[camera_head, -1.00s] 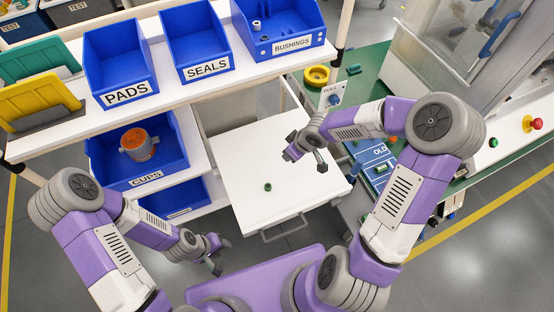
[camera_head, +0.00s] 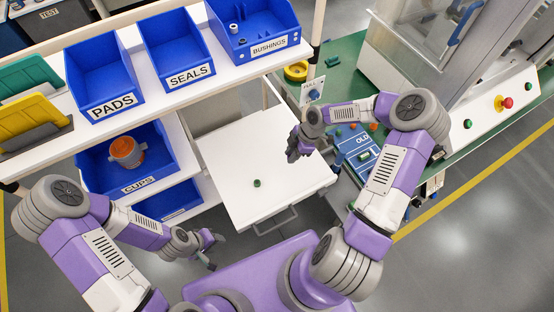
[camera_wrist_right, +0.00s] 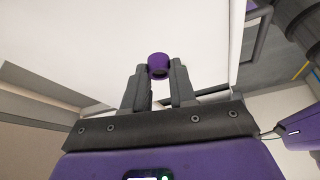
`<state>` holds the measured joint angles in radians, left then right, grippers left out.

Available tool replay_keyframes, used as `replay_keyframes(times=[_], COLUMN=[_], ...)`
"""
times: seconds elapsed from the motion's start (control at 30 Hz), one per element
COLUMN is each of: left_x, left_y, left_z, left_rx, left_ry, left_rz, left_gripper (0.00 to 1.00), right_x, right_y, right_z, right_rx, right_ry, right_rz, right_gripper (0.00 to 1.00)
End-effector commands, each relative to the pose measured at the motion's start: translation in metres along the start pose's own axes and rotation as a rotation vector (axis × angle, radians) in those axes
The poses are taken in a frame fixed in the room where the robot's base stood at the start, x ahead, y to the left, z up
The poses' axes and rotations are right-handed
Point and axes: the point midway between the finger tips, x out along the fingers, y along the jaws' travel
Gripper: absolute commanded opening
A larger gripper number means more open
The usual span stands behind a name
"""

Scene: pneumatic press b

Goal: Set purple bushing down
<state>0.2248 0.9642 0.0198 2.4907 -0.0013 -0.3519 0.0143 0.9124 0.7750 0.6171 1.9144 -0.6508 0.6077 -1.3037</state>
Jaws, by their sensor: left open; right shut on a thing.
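The purple bushing (camera_wrist_right: 158,66) is a short ring, seen in the right wrist view between the fingertips of my right gripper (camera_wrist_right: 159,75), which is shut on it. In the head view my right gripper (camera_head: 292,155) is over the right side of the white drawer top (camera_head: 235,150); the bushing cannot be made out there. The gap between the bushing and the white surface cannot be judged. My left gripper (camera_head: 215,252) is open and empty, low in front of the shelf and left of the drawer.
A small green part (camera_head: 257,183) stands on the white top. The blue BUSHINGS bin (camera_head: 262,50) is on the upper shelf with small bushings in it. The CUPS bin (camera_head: 95,178) holds an orange cup (camera_head: 126,151). Most of the white top is clear.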

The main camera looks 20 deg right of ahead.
Motion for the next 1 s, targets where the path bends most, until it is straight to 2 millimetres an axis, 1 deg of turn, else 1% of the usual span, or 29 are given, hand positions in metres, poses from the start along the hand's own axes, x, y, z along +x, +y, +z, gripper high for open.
replay_keyframes(times=[0.03, 0.1, 0.2, 0.37, 0.57, 0.63, 0.83, 0.97, 1.0], left_x=[0.002, 0.003, 0.003, 0.004, 0.005, 0.005, 0.005, 0.009, 0.008], left_y=[-0.001, -0.001, -0.001, -0.001, -0.002, -0.002, -0.002, -0.004, -0.003], left_z=[0.000, 0.000, 0.000, 0.000, 0.000, 0.000, 0.000, 0.000, 0.000], left_rx=[0.000, 0.000, 0.000, 0.000, 0.000, 0.000, 0.000, 0.000, 0.000], left_ry=[0.000, 0.000, 0.000, 0.000, 0.000, 0.000, 0.000, 0.000, 0.000], left_rz=[0.000, 0.000, 0.000, 0.000, 0.000, 0.000, 0.000, 0.000, 0.000], left_gripper=[0.43, 0.43, 0.43, 0.43, 0.43, 0.43, 0.43, 0.43, 0.43], right_x=[0.012, 0.024, 0.034, 0.044, 0.070, 0.072, 0.072, 0.076, 0.075], right_y=[-0.001, -0.001, 0.000, 0.000, 0.000, 0.000, 0.000, 0.000, 0.000], right_z=[0.004, 0.008, 0.013, 0.017, 0.028, 0.029, 0.029, 0.031, 0.031], right_rx=[0.000, 0.000, 0.001, 0.001, 0.001, 0.000, 0.000, 0.000, 0.001], right_ry=[0.002, 0.002, 0.001, 0.001, 0.001, -0.001, -0.001, -0.001, -0.001], right_rz=[-0.004, -0.003, 0.000, 0.000, 0.000, 0.001, 0.002, 0.002, 0.002], right_gripper=[0.00, 0.00, 0.00, 0.00, 0.00, 0.00, 0.00, 0.00, 0.32])
